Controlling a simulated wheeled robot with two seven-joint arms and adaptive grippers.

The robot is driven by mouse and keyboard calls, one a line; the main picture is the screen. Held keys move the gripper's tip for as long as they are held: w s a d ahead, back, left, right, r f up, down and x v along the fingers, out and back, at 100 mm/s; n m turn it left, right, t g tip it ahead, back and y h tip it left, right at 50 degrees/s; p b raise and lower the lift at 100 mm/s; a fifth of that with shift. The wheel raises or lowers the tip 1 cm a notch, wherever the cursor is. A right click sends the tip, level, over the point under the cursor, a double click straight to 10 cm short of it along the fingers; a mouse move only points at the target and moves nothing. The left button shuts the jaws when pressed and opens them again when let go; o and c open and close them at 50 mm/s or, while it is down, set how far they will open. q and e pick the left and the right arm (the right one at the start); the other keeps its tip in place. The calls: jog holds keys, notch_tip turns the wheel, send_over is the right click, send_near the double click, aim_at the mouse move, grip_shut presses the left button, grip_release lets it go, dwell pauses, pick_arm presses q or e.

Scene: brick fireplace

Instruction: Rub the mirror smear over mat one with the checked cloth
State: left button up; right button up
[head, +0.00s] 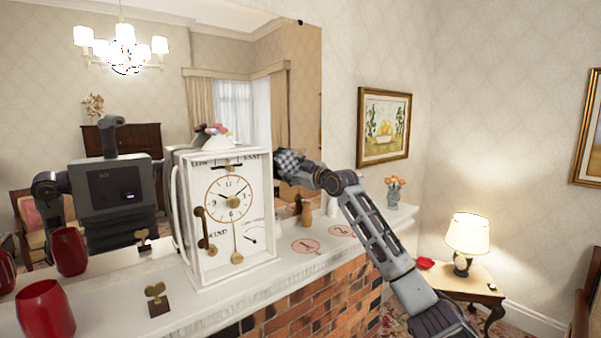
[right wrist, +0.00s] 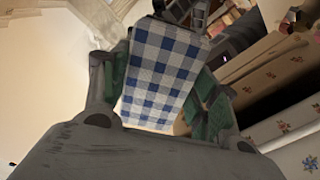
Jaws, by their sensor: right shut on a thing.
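My right gripper (head: 300,172) is up against the mirror (head: 262,65), to the right of the clock and above the mantel. It is shut on the blue-and-white checked cloth (head: 287,162). In the right wrist view the cloth (right wrist: 160,72) stands out between the green-padded fingers (right wrist: 158,85). In the head view the cloth is at or very near the glass; I cannot tell whether it touches. Mat one (head: 307,246) is a round mat marked 1 on the mantel, below and slightly right of the gripper. I cannot make out the smear. My left gripper is not in view.
A white clock (head: 233,265) stands close left of the gripper. A wooden figure (head: 306,214) and a white bottle (head: 332,206) stand behind mats one and two (head: 342,230). A flower vase (head: 394,192) is farther right. A red vase (head: 45,310) and brass key (head: 156,297) are left.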

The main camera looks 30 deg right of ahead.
aim_at(285, 166)
dwell(0.3)
jog(key=shift+s+a, duration=0.1)
jog(key=shift+a, duration=1.85)
jog(key=shift+r, duration=0.15)
jog(key=shift+d+r, duration=0.1)
jog(key=shift+r, duration=0.7)
jog(key=shift+d, duration=0.15)
jog(key=shift+d, duration=2)
jog(key=shift+s+d, duration=0.1)
jog(key=shift+d, duration=0.05)
